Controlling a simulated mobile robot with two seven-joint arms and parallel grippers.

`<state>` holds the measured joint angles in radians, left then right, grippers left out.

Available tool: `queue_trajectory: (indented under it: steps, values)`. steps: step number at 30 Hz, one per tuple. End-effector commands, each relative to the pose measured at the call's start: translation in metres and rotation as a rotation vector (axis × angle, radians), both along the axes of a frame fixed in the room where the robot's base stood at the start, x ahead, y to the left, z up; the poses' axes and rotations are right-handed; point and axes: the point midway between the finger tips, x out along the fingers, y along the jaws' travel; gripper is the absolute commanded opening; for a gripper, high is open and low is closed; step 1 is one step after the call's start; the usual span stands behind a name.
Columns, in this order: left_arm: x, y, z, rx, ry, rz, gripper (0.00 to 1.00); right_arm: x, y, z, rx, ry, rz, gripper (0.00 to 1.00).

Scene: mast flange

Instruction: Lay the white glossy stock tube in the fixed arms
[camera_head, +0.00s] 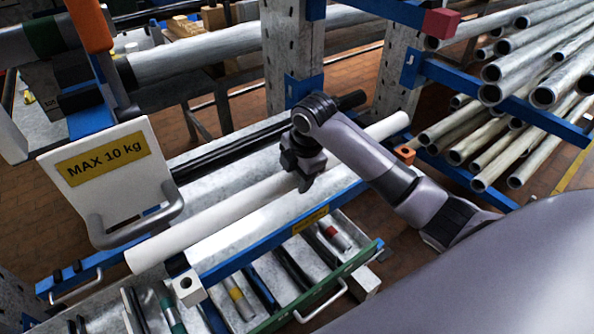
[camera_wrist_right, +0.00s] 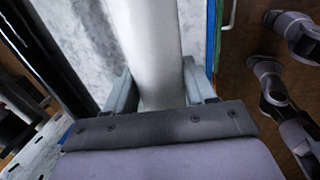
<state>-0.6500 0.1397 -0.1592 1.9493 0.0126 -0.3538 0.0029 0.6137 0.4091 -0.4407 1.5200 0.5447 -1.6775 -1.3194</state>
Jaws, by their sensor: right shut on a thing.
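The long white glossy tube (camera_head: 215,215) lies slantwise across the middle of the head view, over a grey tray-like surface. Its near end is at the lower left and its far end at the right. My right gripper (camera_head: 304,182) is shut on the tube around its middle, coming from above. In the right wrist view the tube (camera_wrist_right: 147,45) runs between the two fingers (camera_wrist_right: 160,92). Blue arms show near both ends, one with a pale end block (camera_head: 187,287), one with an orange end block (camera_head: 404,154). I cannot tell whether the tube touches them. My left gripper is not in view.
A white plate marked MAX 10 kg (camera_head: 112,165) with a grey hook hangs close to the tube's left part. Dark tubes (camera_head: 235,148) lie behind it. An open drawer (camera_head: 290,275) is in front. Several grey pipes (camera_head: 540,90) fill the right rack.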

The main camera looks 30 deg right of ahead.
Motion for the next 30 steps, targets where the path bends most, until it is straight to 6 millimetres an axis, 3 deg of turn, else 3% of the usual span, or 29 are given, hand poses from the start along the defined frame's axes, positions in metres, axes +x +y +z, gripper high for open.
queue_trajectory:
  steps: [7,8,10,11,20,30]
  values:
    - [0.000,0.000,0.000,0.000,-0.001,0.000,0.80,0.001,0.000,0.001,0.001,-0.004,0.000,0.03]
    - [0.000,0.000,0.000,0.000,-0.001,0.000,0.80,0.001,0.000,0.001,0.001,-0.004,0.000,0.58]
    - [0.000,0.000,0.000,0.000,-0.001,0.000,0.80,0.001,0.000,0.001,0.000,-0.003,0.000,0.81]
    - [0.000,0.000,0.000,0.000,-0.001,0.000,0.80,0.001,0.000,0.001,0.000,-0.003,0.000,0.85]
    - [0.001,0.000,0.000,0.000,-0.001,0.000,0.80,-0.001,0.000,0.001,0.000,0.001,0.000,0.85]
    - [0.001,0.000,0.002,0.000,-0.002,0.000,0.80,-0.012,-0.002,0.049,-0.001,-0.004,0.002,0.85]
